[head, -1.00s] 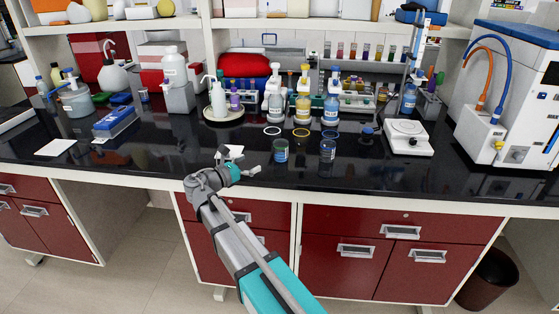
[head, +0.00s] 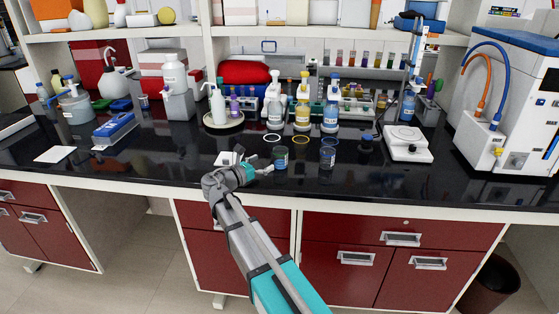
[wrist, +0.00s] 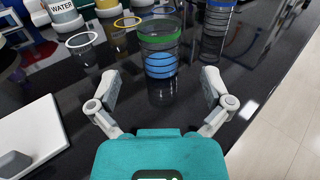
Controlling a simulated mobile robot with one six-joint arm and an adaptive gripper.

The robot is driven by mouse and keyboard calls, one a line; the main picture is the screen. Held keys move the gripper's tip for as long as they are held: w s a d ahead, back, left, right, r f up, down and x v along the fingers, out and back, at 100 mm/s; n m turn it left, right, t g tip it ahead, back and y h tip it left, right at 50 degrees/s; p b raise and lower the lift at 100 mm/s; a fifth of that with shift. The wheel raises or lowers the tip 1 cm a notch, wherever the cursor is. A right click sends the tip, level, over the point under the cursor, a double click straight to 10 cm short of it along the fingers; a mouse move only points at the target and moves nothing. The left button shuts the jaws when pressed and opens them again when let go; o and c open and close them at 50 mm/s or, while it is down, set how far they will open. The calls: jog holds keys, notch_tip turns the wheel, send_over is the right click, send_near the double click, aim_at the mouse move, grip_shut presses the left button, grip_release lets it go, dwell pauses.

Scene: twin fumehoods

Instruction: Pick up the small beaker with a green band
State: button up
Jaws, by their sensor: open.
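The small clear beaker with a green band (head: 281,158) stands upright on the black bench near its front edge. In the wrist view this green-banded beaker (wrist: 159,52) shows a green rim band and blue lines, straight ahead between the finger directions. My gripper (head: 256,163) is just left of it in the head view. In the wrist view my gripper (wrist: 161,86) has its fingers spread wide with nothing between them. The beaker stands just beyond the fingertips, apart from them.
A blue-banded beaker (head: 327,158) stands close on the right. White-banded (head: 272,138) and yellow-banded (head: 301,139) glassware stands behind. Wash bottles (head: 331,113) stand farther back. A balance (head: 407,143) stands right.

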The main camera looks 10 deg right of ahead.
aim_at(275, 155)
jog(key=shift+x, duration=1.35)
jog(key=shift+x, duration=2.6)
jog(key=shift+w+a+r, duration=0.1)
jog(key=c, duration=1.1)
jog(key=shift+r, duration=0.1)
